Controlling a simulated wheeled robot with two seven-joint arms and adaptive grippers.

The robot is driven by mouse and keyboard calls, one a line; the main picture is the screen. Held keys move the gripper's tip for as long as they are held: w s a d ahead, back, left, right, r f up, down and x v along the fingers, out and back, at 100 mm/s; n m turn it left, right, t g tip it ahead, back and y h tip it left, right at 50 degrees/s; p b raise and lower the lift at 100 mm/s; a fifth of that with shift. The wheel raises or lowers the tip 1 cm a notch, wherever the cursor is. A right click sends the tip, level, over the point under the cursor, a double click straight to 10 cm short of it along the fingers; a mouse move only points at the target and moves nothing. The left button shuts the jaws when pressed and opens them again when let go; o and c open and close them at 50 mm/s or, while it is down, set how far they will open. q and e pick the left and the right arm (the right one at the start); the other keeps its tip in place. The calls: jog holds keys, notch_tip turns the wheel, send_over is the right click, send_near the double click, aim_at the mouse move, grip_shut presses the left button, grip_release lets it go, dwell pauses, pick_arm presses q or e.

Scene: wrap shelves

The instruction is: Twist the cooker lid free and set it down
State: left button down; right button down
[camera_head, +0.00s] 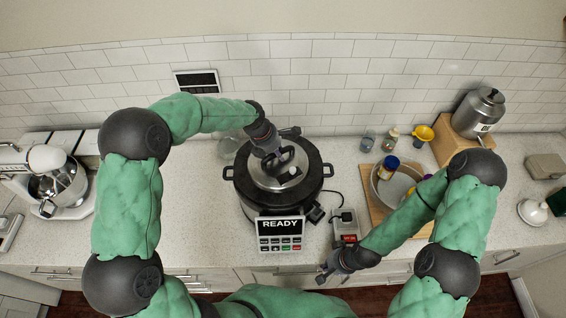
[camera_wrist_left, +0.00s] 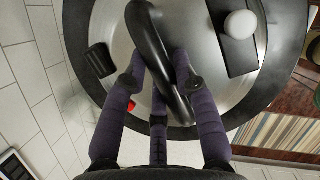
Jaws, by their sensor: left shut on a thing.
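The cooker (camera_head: 247,207) is a black, round pot on the counter, with a display panel (camera_head: 281,224) reading READY. Its silver lid (camera_head: 258,181) sits on top, inside a black rim, with a black arched handle. My left gripper (camera_head: 277,158) is over the lid and shut on the lid handle (camera_wrist_left: 152,42); the fingers (camera_wrist_left: 157,85) lie on both sides of the handle in the left wrist view. My right gripper (camera_head: 327,272) hangs low in front of the counter edge, apart from the cooker; its finger opening is too small to tell.
A metal bowl (camera_head: 381,189) with jars stands on a wooden board (camera_head: 374,212) right of the cooker. A stand mixer (camera_head: 52,180) is at the left. Bare counter (camera_head: 197,215) lies left of the cooker.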

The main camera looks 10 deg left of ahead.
pick_arm(q)
jog(key=shift+w+r+p, duration=0.15)
jog(key=shift+r+p, duration=0.45)
jog(key=shift+r, duration=0.6)
jog(key=shift+w+r+p, duration=0.1)
jog(key=shift+r+p, duration=0.5)
jog(key=shift+r, duration=0.6)
